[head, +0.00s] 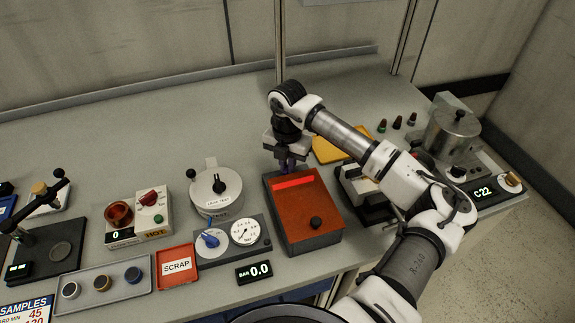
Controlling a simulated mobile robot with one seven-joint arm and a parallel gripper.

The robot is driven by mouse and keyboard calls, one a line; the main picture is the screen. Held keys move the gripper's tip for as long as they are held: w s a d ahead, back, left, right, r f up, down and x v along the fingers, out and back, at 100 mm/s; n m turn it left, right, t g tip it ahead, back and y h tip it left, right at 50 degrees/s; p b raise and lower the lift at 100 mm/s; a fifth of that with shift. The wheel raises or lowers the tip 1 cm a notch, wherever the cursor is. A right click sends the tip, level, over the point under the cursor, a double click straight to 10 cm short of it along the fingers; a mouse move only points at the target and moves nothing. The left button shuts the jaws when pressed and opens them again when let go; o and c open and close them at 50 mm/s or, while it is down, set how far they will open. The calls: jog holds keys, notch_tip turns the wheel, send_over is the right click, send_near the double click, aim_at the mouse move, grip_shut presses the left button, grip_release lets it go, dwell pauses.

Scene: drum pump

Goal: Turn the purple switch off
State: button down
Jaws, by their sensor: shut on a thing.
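My gripper (287,166) points down at the back edge of the orange-topped dark box (309,214). A small purple part, which looks like the purple switch (286,170), shows between and below its fingers. The gripper is shut on it. The fingers hide most of the switch, so its position cannot be told. A bright red strip (294,182) lies across the box top just in front of the fingers.
Left of the box are a leak-test pot (216,190), a gauge panel with a blue knob (211,239) and a red SCRAP tray (177,266). Right of it, under my arm, is a dark device (361,197). A metal pot (452,135) stands at far right. The back left counter is clear.

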jog(key=n+b, duration=0.1)
jog(key=b, duration=0.1)
jog(key=n+b, duration=0.2)
jog(key=b, duration=0.1)
jog(key=shift+f+n, duration=0.3)
jog(key=n+b, duration=0.6)
jog(key=b, duration=0.1)
jog(key=shift+r, duration=0.15)
jog(key=n+b, duration=0.2)
jog(key=n, duration=0.2)
jog(key=shift+r, duration=0.1)
jog(key=shift+r+n+b, duration=0.1)
jog(key=shift+n+b, duration=0.75)
jog(key=shift+n, duration=1.05)
jog(key=c, duration=1.5)
grip_release()
jog(key=shift+r, duration=0.1)
